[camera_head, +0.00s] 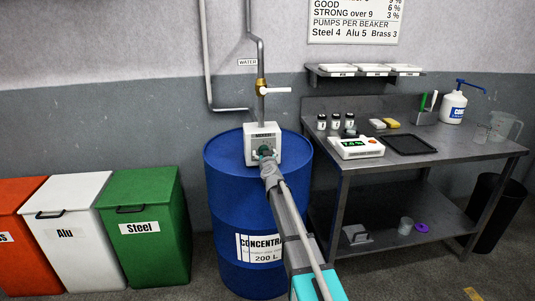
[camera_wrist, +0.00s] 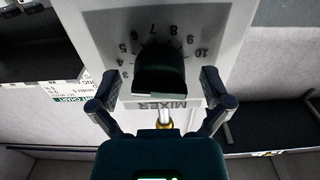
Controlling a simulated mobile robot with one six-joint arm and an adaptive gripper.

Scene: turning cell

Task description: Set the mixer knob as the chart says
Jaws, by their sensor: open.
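The white mixer box (camera_head: 250,146) sits on top of the blue drum, under the water pipe. Its dark knob (camera_wrist: 160,72) shows in the wrist view, with an upside-down dial of numbers from 3 to 10 around it. I cannot tell clearly which number the knob points to. My gripper (camera_wrist: 160,88) is open, one finger on each side of the knob, with gaps visible. In the head view my gripper (camera_head: 266,158) covers most of the knob. The wall chart (camera_head: 355,20) is cut off at the top; it shows "GOOD", "STRONG over 9" and percentages of 6 and 3.
A white meter (camera_head: 357,147) on the steel bench (camera_head: 463,147) shows a green reading that looks like 7.0 %. Bottles, a black tray (camera_head: 409,144) and a jug stand there. Brass, Alu and Steel bins (camera_head: 146,239) stand left of the blue drum (camera_head: 226,210).

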